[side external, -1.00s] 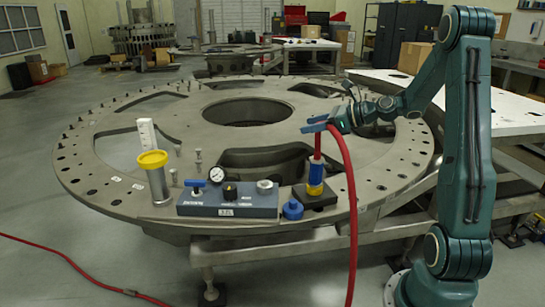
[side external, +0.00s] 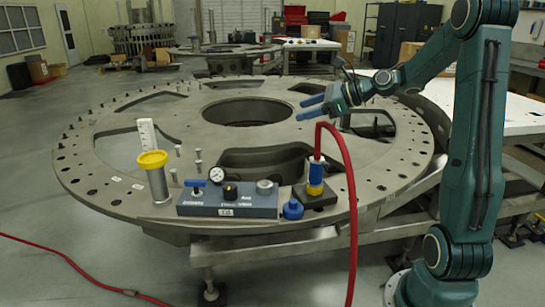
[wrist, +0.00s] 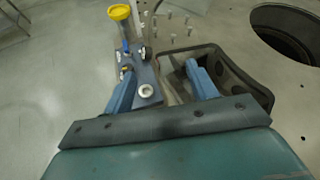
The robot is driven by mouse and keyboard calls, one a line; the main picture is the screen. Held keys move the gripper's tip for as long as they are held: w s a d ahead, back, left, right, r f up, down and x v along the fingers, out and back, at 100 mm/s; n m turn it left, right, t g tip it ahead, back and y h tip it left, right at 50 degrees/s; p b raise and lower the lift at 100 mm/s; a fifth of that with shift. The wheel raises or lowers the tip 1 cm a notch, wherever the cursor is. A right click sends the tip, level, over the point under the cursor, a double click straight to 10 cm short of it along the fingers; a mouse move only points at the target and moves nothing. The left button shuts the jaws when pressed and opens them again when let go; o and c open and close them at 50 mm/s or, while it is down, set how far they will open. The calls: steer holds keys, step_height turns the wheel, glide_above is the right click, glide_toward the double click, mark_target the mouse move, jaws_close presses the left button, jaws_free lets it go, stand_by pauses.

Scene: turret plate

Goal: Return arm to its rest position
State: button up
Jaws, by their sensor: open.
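My gripper (side external: 312,106) is open and empty above the turret plate (side external: 105,190), its two blue fingers pointing left. The dark valve block (side external: 228,202) with a gauge sits on the plate's front.
A yellow-topped cylinder (side external: 158,182), a white upright scale (side external: 147,133) and a blue cap (side external: 293,210) stand on the plate near the front. A white table (side external: 480,105) lies behind my arm at the right.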

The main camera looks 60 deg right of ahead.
steer(key=s+a+n+g+h, duration=0.1)
steer(key=s+a+n+g, duration=0.15)
steer(key=a+n, duration=0.55)
steer(key=s+a+n+g, duration=0.2)
steer(key=s+a+n, duration=0.2)
steer(key=a+n, duration=0.45)
steer(key=s+a+f+n+g+h, duration=0.1)
steer(key=s+a+n, duration=0.1)
steer(key=s+n, duration=0.5)
steer(key=s+a+f+n+g+h, duration=0.1)
steer(key=s+a+n, duration=0.2)
steer(key=s+n, duration=0.4)
steer(key=shift+s+f+h, duration=0.15)
steer(key=shift+s+h, duration=0.25)
steer(key=shift+s, duration=0.55)
steer(key=shift+c, duration=0.9)
